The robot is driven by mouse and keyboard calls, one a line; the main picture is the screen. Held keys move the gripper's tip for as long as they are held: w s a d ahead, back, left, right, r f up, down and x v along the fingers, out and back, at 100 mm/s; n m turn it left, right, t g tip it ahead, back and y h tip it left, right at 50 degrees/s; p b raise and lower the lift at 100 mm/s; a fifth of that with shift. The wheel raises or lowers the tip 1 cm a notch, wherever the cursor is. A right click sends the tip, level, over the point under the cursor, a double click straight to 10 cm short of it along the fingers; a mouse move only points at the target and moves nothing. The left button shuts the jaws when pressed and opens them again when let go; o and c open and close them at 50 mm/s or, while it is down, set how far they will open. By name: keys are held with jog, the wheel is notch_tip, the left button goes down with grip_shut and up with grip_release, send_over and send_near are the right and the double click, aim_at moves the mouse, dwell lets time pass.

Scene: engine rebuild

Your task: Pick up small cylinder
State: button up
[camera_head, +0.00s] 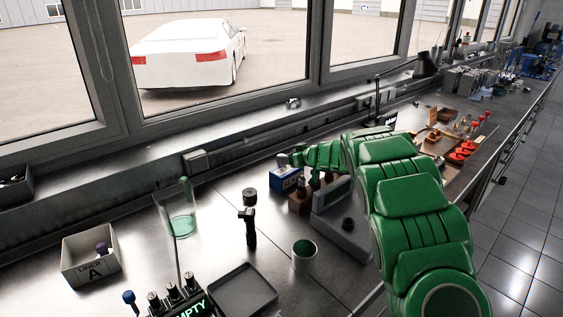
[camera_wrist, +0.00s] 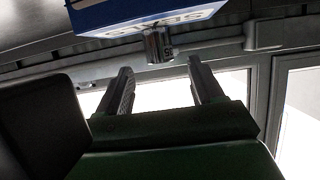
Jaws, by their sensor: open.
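A small metallic cylinder (camera_wrist: 158,45) with dark markings shows in the wrist view, just beyond the fingertips and between their lines. It sits right against or close to the edge of a blue and white box (camera_wrist: 150,14); I cannot tell if they touch. My gripper (camera_wrist: 160,68) is open, with nothing between its fingers. In the head view my green arm reaches over the bench, and its end (camera_head: 284,160) is just above the blue box (camera_head: 287,179). I cannot pick out the small cylinder in the head view.
A brown block with dark cylinders (camera_head: 300,200) and a grey machine (camera_head: 345,232) stand under my arm. The window ledge (camera_head: 240,125) runs behind.

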jog(key=shift+x, duration=2.4)
jog(key=shift+a, duration=0.1)
jog(key=shift+c, duration=0.3)
grip_shut()
